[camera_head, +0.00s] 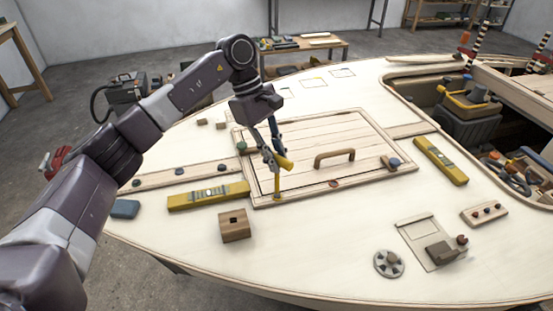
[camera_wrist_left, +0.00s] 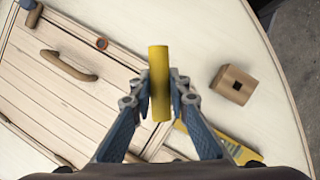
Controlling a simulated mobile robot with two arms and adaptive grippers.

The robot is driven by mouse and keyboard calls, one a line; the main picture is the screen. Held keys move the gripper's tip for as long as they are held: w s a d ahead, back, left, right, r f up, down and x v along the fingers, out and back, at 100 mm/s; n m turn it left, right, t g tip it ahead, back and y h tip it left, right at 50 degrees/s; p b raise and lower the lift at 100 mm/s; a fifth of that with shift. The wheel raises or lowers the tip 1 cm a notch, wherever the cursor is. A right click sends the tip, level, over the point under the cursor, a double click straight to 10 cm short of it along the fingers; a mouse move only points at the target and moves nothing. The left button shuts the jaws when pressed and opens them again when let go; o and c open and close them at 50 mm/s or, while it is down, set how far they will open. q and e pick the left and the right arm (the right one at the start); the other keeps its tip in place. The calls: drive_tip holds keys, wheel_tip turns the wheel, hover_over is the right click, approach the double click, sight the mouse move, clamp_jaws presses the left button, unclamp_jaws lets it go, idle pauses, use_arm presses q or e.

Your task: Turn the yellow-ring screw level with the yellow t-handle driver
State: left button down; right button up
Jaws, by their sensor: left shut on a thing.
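My left gripper (camera_head: 272,155) is shut on the handle of the yellow t-handle driver (camera_head: 277,183), above the near edge of the hatch frame. The driver's shaft points down, nearly upright, and its tip meets a yellow spot at the frame, which looks like the yellow-ring screw (camera_head: 277,197). The driver covers most of this screw, so I cannot tell how high it stands. In the left wrist view the yellow handle (camera_wrist_left: 159,75) lies between the two fingertips (camera_wrist_left: 160,100) and hides the shaft and screw. My right gripper is not in view.
The wooden hatch (camera_head: 310,145) has a brown handle (camera_head: 334,157). Screws ringed red (camera_head: 333,183), blue (camera_head: 393,162) and green (camera_head: 241,148) sit around it. A square-holed block (camera_head: 235,228) and a yellow level (camera_head: 208,195) lie nearby. Deck at front centre is clear.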

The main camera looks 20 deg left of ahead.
use_arm(q)
drive_tip(key=shift+f+n, duration=0.1)
drive_tip(key=shift+n, duration=0.5)
drive_tip(key=n+t+b, duration=0.1)
drive_tip(key=n, duration=0.2)
drive_tip(key=shift+t, duration=0.3)
drive_tip(key=n+t+b, duration=0.1)
drive_tip(key=n, duration=0.2)
drive_tip(key=n+t+y+b, duration=0.1)
drive_tip(key=n, duration=0.2)
drive_tip(key=shift+n, duration=0.3)
drive_tip(key=n, duration=0.2)
drive_tip(key=n+t+y+b, duration=0.1)
drive_tip(key=n, duration=0.1)
drive_tip(key=shift+d+n+t, duration=0.15)
drive_tip(key=shift+n+t, duration=0.15)
drive_tip(key=shift+n, duration=0.1)
drive_tip(key=n+y+b, duration=0.1)
drive_tip(key=n+y, duration=0.1)
drive_tip(key=n, duration=0.2)
drive_tip(key=n+y, duration=0.1)
drive_tip(key=n, duration=0.2)
drive_tip(key=shift+b, duration=0.4)
drive_tip(key=shift+s, duration=0.1)
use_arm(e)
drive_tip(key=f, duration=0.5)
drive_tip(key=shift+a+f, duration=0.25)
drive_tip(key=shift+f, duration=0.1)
